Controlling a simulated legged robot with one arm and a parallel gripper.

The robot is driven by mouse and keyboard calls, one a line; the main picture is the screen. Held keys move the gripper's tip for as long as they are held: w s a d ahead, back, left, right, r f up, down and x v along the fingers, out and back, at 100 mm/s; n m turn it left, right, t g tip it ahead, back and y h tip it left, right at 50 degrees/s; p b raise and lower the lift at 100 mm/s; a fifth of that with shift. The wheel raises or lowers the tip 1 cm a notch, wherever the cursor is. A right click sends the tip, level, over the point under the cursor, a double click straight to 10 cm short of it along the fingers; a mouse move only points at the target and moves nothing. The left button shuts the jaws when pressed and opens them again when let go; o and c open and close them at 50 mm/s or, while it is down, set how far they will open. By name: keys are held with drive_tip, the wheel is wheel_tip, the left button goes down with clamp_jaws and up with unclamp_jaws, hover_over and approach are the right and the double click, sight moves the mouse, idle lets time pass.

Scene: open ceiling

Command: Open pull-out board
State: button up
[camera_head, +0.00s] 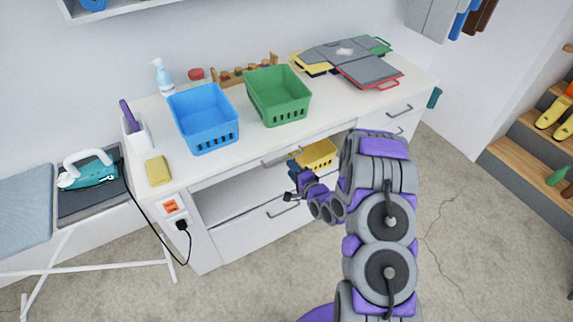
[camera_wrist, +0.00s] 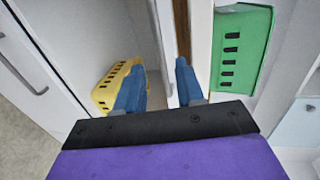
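The white desk (camera_head: 225,165) has a thin board front with a bar handle (camera_head: 281,160) just under its top. In the wrist view a narrow brown strip (camera_wrist: 182,28) runs beside the desktop edge, with a pale strip to its left; I cannot tell for sure which is the board. My gripper (camera_head: 294,170) is low at the desk front, close to the handle. In the wrist view my gripper (camera_wrist: 160,66) has its two blue fingers apart, near these strips. Whether a finger touches the handle is hidden.
A yellow basket (camera_head: 318,154) sits in the open space under the desktop. Blue (camera_head: 203,118) and green (camera_head: 278,95) baskets stand on top. A drawer handle (camera_head: 283,209) is below. An ironing board (camera_head: 28,200) stands at left. Floor (camera_head: 470,230) at right is clear.

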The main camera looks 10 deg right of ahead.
drive_tip(key=shift+d+b+x, duration=0.25)
drive_tip(key=shift+x, duration=1.1)
drive_tip(key=shift+d+b+x, duration=0.2)
drive_tip(key=shift+b+x, duration=0.05)
drive_tip(key=shift+x, duration=1.1)
drive_tip(key=shift+w+a, duration=0.1)
drive_tip(key=shift+a, duration=0.25)
drive_tip(key=shift+c, duration=0.9)
clamp_jaws()
